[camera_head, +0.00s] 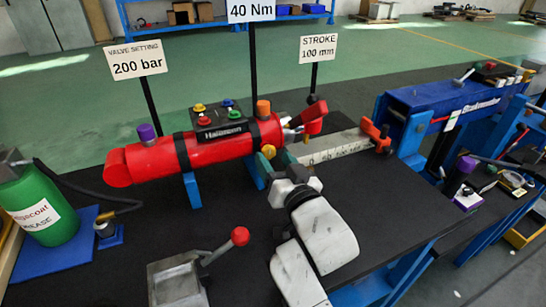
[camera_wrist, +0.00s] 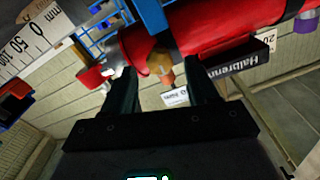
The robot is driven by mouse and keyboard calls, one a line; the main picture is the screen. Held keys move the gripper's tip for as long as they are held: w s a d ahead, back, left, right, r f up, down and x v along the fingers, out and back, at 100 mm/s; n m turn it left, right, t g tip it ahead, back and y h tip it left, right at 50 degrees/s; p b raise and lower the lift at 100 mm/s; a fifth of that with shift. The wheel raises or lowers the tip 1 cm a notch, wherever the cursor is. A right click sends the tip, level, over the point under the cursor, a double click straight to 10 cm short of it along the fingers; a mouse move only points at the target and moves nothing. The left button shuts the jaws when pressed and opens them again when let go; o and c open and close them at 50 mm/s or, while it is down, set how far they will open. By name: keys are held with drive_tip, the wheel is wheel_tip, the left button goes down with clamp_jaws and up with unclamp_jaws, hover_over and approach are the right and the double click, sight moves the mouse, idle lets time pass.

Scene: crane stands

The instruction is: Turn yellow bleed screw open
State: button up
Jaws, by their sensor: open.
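The yellow bleed screw (camera_head: 268,151) sits on the near side of the red cylinder (camera_head: 180,155), towards its right end. In the wrist view the yellow screw (camera_wrist: 158,62) shows between the fingertips, with an orange cap (camera_wrist: 167,79) just behind it. My gripper (camera_head: 273,162) is open, its dark green fingers spread on either side of the screw. In the wrist view my gripper (camera_wrist: 163,84) shows gaps between both fingers and the screw. I cannot tell exactly how far the tips reach past it. The gripper partly hides the screw in the head view.
A black valve box (camera_head: 218,124) with coloured knobs sits on the cylinder. A red-knobbed lever (camera_head: 239,237) stands in front and a green grease can (camera_head: 42,208) at left. A scale bar (camera_head: 328,147) extends right. Signs stand behind. The dark bench front is mostly clear.

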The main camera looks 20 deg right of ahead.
drive_tip(key=shift+w, duration=0.9)
drive_tip(key=c, duration=1.1)
